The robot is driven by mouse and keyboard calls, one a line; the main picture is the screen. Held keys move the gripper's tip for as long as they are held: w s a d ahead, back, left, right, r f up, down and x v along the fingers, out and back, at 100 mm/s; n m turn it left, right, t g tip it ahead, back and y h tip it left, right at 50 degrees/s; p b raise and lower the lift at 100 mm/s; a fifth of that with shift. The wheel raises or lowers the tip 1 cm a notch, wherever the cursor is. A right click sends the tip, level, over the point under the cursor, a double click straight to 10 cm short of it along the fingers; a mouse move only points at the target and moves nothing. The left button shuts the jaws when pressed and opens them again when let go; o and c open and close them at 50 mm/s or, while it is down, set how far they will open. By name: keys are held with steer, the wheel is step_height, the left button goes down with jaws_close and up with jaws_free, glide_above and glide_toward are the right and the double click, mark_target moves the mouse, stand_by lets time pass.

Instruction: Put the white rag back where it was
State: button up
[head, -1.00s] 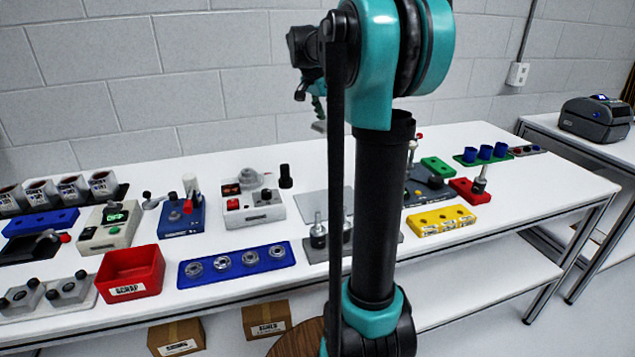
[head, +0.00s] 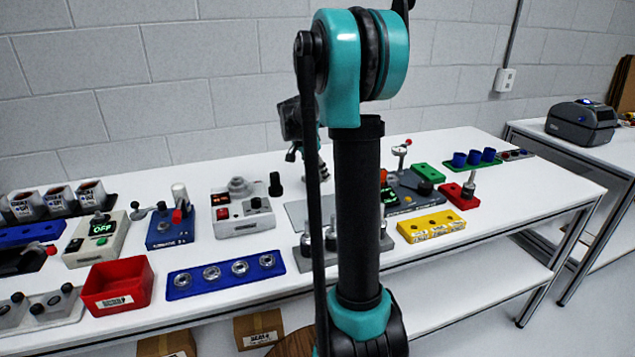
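I cannot make out the white rag in the head view. My gripper (head: 293,155) hangs behind my own arm, over the back middle of the white table (head: 465,150). Its body is dark with teal parts. My arm covers much of it, and I cannot tell whether the fingers are open or shut or hold anything. A grey flat plate (head: 296,214) lies below it, partly hidden by my arm.
Along the table stand a red bin (head: 118,286), a blue tray with several rings (head: 226,274), a white-grey device (head: 242,214), a blue fixture (head: 170,228), and a yellow block (head: 424,226). A printer (head: 582,124) sits on the right-hand table. Bare tabletop shows at the back right.

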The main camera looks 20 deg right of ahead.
mark_target(315, 175)
steer(key=shift+f, duration=1.9)
steer(key=shift+f, duration=0.1)
steer(key=o, duration=1.1)
steer(key=v, duration=1.2)
